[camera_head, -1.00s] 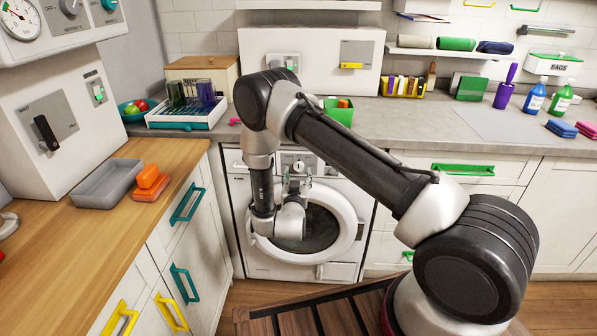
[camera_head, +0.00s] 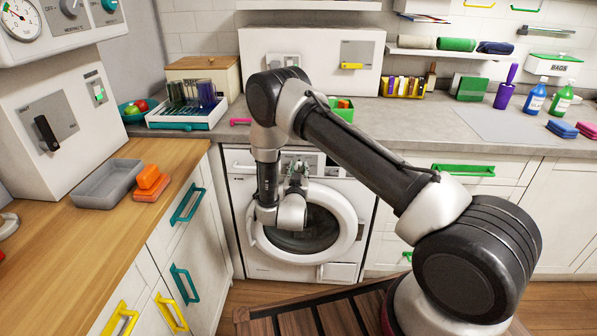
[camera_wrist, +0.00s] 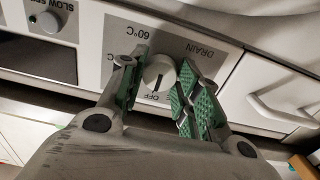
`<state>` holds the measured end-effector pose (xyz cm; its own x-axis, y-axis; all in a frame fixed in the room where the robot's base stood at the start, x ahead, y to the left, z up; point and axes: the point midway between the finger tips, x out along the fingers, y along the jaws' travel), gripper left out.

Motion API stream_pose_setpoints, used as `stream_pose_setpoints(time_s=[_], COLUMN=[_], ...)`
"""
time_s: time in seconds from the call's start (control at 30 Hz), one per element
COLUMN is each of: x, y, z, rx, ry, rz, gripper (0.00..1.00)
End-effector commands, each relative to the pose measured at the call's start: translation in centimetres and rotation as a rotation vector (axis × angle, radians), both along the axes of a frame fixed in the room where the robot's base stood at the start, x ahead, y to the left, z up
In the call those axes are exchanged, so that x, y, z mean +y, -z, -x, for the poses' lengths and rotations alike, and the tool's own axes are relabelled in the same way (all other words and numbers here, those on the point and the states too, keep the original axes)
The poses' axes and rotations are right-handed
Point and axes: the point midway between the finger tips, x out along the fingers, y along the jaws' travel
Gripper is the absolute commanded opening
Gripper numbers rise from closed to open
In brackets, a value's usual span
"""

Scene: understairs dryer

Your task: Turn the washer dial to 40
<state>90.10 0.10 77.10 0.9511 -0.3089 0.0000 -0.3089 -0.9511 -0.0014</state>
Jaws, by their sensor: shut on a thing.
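The washer (camera_head: 292,262) stands under the counter, with its control panel above a round door. In the wrist view, seen upside down, the washer dial (camera_wrist: 160,70) is a round pale knob with a dark pointer line towards OFF. 60°C is printed at its upper left and DRAIN at its upper right. Another label at the left is partly covered by a finger. My gripper (camera_wrist: 158,85) is shut on the dial, with one green pad at each side. In the head view my gripper (camera_head: 298,174) is small in front of the panel, and the dial cannot be made out.
A second small knob (camera_wrist: 48,21), labelled SLOW SPIN or similar, sits left of the dial in the wrist view. The drawer handle (camera_wrist: 275,108) is at the right. The counter edge lies above the panel.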

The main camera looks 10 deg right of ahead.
Motion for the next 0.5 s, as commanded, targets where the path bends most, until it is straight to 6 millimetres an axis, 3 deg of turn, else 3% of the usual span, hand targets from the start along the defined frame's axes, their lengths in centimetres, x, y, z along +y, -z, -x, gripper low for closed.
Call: stream_pose_setpoints(time_s=[0.27, 0.5], x=[0.00, -0.01], y=[0.01, 0.01], z=[0.02, 0.03], rx=[-0.019, -0.069], ry=[0.000, 0.000], rz=[-0.057, -0.211], gripper=[0.09, 0.09])
